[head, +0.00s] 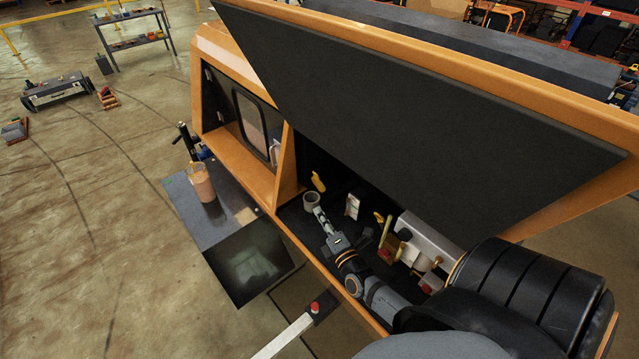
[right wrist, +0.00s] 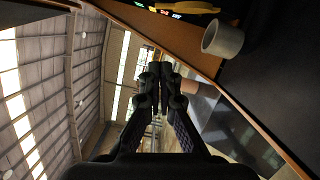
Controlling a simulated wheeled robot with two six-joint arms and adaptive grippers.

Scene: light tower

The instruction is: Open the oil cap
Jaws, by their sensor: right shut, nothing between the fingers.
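My right gripper (head: 320,214) reaches into the open engine bay from the lower right, shut and empty. In the right wrist view its fingertips (right wrist: 160,72) are together with nothing between them. A pale grey round cup-like piece (head: 311,200) is just beyond the fingertips in the head view. In the right wrist view this grey piece (right wrist: 222,39) is right of the fingers and apart from them. A yellow handle-like part (head: 318,181) is behind it. I cannot tell for certain which part is the oil cap. My left gripper is not in view.
The raised orange-and-black hood (head: 440,110) hangs over the bay. A white box (head: 352,206), another yellow handle (head: 380,217) and a large black cylinder (head: 530,300) crowd the bay. A jug of orange-brown liquid (head: 201,184) stands on a dark surface (head: 185,202) to the left.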

